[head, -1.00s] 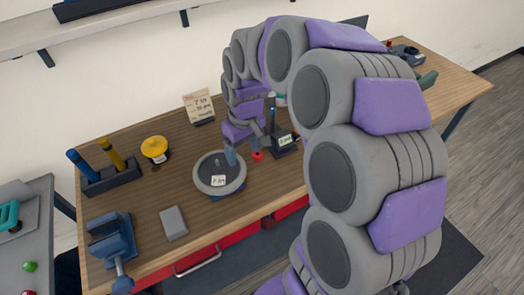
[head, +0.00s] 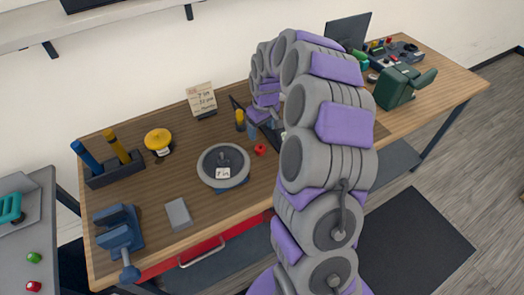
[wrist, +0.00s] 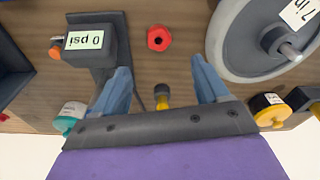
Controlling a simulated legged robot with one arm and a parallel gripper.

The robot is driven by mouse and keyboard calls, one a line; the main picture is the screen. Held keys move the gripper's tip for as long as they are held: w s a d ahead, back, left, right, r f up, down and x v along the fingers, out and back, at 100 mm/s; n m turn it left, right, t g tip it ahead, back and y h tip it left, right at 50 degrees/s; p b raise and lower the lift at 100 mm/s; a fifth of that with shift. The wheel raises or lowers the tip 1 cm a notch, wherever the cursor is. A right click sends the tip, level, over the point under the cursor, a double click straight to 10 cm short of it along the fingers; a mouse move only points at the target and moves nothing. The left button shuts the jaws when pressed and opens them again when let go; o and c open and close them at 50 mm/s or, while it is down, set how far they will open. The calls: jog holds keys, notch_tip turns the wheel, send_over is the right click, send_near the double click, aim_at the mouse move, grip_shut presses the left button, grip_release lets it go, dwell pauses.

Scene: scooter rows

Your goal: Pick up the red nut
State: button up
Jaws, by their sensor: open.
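The red nut (head: 260,150) lies on the wooden workbench just right of the grey wheel. In the wrist view the red nut (wrist: 159,38) is a six-sided ring with a dark hole, beyond the fingertips and roughly centred between them. My gripper (wrist: 162,78) is open, its two blue fingers apart, with nothing held. In the head view my gripper (head: 263,129) is just behind the nut, apart from it and partly hidden by my arm.
A wheel (wrist: 228,42) lies close right of the nut. A pump with a "0 psi" display (wrist: 88,42) is on the left. A yellow-tipped tool (wrist: 161,95) shows between the fingers. Another red nut (head: 33,286) and a green nut (head: 34,257) lie on the grey bench.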

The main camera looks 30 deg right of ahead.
send_over(263, 147)
jog(key=a, duration=0.3)
jog(key=f, duration=0.3)
jog(key=f+b, duration=0.1)
jog(key=shift+s+d+f, duration=0.1)
jog(key=shift+d+f, duration=0.15)
jog(key=shift+f, duration=0.15)
jog(key=d+f+b, duration=0.1)
jog(key=d+f, duration=0.2)
jog(key=shift+d, duration=0.15)
jog(key=a+f, duration=0.2)
jog(key=shift+w+a+f+b, duration=0.15)
jog(key=shift+w+f+b, duration=0.15)
jog(key=shift+b, duration=0.1)
jog(key=shift+a, duration=0.3)
jog(key=shift+d+f, duration=0.1)
jog(key=shift+d, duration=1.05)
jog(key=c, duration=0.5)
jog(key=shift+c, duration=0.8)
jog(key=shift+a, duration=0.9)
jog(key=c, duration=0.5)
